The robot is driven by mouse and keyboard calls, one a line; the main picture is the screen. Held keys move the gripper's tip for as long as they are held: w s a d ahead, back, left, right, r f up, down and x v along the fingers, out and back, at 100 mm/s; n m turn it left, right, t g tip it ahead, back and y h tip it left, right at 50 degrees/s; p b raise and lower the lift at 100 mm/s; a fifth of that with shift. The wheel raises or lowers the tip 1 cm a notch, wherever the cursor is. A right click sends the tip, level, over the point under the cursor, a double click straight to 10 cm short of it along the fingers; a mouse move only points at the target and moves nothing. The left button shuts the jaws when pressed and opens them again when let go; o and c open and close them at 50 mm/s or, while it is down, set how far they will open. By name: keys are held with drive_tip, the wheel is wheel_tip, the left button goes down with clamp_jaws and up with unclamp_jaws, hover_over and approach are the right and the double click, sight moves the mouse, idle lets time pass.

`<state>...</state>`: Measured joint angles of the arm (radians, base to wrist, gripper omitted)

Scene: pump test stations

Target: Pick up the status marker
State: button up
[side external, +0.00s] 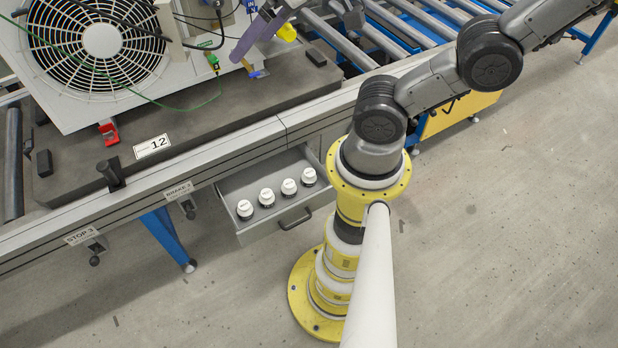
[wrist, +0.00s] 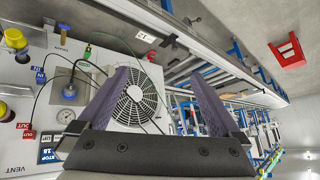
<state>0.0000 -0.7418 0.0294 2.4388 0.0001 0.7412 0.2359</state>
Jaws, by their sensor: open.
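My gripper (side external: 247,62) is at the top of the side external view, in front of the fan unit's right edge. Its two purple fingers stand wide apart in the wrist view (wrist: 160,74), with nothing between them. Nothing in view is labelled as the status marker, so I cannot tell for sure which thing it is. Several small round pieces with white tops and dark bases, one of them here (side external: 289,187), stand in a row in an open grey drawer (side external: 231,187), well below and apart from my gripper. The drawer does not show clearly in the wrist view.
The fan unit (side external: 58,110) stands on a dark board near a plate marked 12 (side external: 152,146). A red piece (side external: 108,131) sits at its lower edge. A yellow cap (side external: 287,33) is close right of my gripper. Cables cross the unit. A red bin (wrist: 287,50) stands far off.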

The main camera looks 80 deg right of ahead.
drive_tip(key=w+d+m, duration=0.3)
drive_tip(key=w+m, duration=0.1)
drive_tip(key=w, duration=0.6)
drive_tip(key=w+d+f+m+h, duration=0.2)
drive_tip(key=w+d+f+m, duration=0.3)
drive_tip(key=w+d+f, duration=0.35)
drive_tip(key=d+f+m+g, duration=0.1)
drive_tip(key=d+f+m, duration=0.1)
drive_tip(key=d+f, duration=0.45)
drive_tip(key=d+f+m+g, duration=0.2)
drive_tip(key=d+f+m, duration=0.1)
drive_tip(key=f, duration=0.6)
drive_tip(key=m+g+y, duration=0.2)
drive_tip(key=m+g, duration=0.3)
drive_tip(key=m, duration=0.1)
hover_over(309, 172)
drive_tip(key=f, duration=3.6)
drive_tip(key=shift+s+a, duration=0.1)
drive_tip(key=shift+s, duration=0.15)
drive_tip(key=shift+w+f, duration=0.15)
drive_tip(key=shift+f, duration=1.2)
drive_tip(key=shift+w+f, duration=0.15)
drive_tip(key=shift+f, duration=1.15)
